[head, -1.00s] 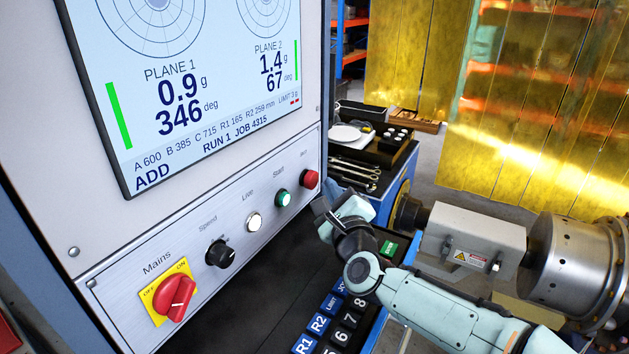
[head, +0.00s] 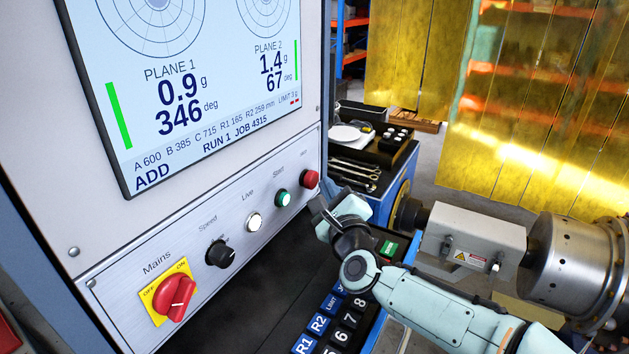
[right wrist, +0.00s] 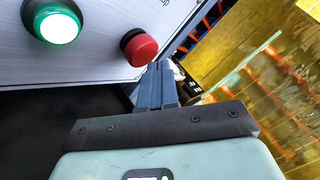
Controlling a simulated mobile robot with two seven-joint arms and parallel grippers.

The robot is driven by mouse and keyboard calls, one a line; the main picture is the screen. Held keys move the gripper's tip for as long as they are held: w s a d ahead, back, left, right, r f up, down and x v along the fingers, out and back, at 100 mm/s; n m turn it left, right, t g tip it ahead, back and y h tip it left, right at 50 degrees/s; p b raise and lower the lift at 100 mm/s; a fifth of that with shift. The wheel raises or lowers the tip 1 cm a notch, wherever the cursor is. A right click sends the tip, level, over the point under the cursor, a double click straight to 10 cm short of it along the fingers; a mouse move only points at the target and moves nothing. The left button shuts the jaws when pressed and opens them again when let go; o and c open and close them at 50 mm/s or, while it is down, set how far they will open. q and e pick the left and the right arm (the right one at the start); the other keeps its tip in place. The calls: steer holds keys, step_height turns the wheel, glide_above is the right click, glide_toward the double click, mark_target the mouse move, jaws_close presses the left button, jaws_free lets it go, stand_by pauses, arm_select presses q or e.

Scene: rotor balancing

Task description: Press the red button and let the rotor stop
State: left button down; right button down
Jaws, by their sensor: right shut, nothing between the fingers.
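The red button (head: 309,179) is at the right end of the control panel, beside the green button (head: 283,197). In the right wrist view the red button (right wrist: 139,47) is just beyond my fingertips, slightly to their left, and the lit green button (right wrist: 54,22) is further left. My right gripper (head: 318,209) is shut and empty, just below and in front of the red button. Its fingers (right wrist: 157,82) point towards the panel; I cannot tell whether they touch the button. The rotor (head: 570,255) is at the far right, partly cut off. My left gripper is not in view.
The panel also holds a red mains switch (head: 174,297), a speed knob (head: 220,254) and a white lamp (head: 254,222). The screen (head: 200,90) above reads 0.9 g and 1.4 g. A keypad (head: 335,325) lies below my arm. A yellow curtain (head: 420,60) hangs behind.

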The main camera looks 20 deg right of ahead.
steer(key=shift+w+a, duration=0.4)
steer(key=shift+w, duration=0.05)
stand_by(0.8)
stand_by(0.3)
steer(key=shift+s+d+b, duration=0.6)
steer(key=shift+s+b, duration=0.05)
steer(key=shift+s+d+f+b, duration=0.2)
steer(key=shift+s+d+b, duration=1.45)
steer(key=shift+s+b, duration=0.3)
steer(key=shift+w, duration=0.1)
